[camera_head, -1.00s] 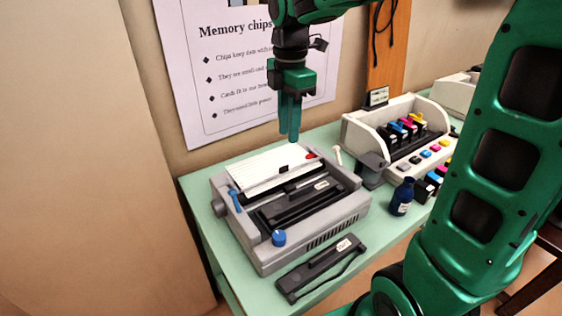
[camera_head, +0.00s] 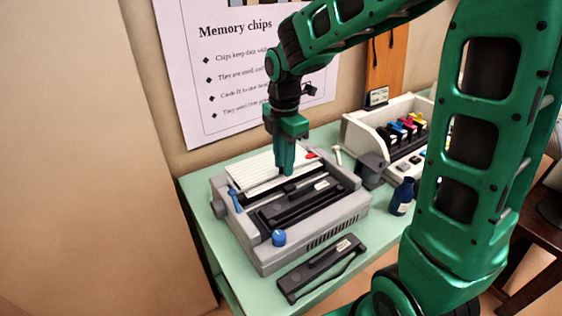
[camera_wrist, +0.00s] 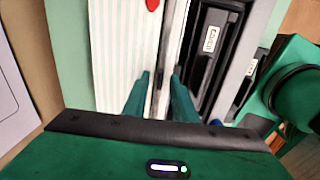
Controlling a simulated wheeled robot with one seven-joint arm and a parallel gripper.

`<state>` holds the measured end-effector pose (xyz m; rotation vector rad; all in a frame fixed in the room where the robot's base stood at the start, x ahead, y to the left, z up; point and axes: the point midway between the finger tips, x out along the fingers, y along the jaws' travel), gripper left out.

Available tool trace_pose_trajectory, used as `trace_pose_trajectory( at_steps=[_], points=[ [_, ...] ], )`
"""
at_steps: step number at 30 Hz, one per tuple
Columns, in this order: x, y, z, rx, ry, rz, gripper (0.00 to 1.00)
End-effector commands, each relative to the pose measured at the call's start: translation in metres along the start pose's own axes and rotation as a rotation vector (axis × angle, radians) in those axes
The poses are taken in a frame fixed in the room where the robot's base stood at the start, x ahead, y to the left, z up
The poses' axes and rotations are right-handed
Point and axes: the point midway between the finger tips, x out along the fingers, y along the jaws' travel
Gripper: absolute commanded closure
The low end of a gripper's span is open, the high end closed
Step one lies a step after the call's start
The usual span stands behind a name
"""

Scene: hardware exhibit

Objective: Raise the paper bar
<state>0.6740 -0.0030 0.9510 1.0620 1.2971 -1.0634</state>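The grey printer (camera_head: 327,222) sits on the green table with striped white paper (camera_head: 245,172) at its back; the paper also shows in the wrist view (camera_wrist: 112,50). The paper bar (camera_wrist: 168,50) is a thin dark and silvery strip along the paper's edge. My gripper (camera_head: 287,173) points down at the bar's middle, hiding its small black tab in the head view. In the wrist view my gripper (camera_wrist: 159,78) has its fingers apart, one on each side of the bar, with a small dark piece between them. Contact with it cannot be told.
A blue lever (camera_head: 235,200), a blue knob (camera_head: 279,237) and a red piece (camera_head: 310,155) are on the printer. A black ribbon cartridge (camera_head: 320,268) lies in front.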

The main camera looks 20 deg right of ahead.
Motion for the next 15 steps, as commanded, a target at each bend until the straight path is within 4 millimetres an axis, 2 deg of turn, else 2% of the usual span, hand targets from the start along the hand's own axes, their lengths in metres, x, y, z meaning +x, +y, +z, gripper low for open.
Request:
trace_pose_trajectory(
  at_steps=[8, 11, 15],
  points=[
    [0.0010, 0.0001, 0.0000, 0.000, 0.000, 0.001, 0.75],
    [0.0008, 0.0001, 0.0000, 0.000, 0.000, 0.001, 0.99],
    [0.0007, 0.0003, 0.0000, 0.000, 0.000, 0.001, 1.00]
  ],
)
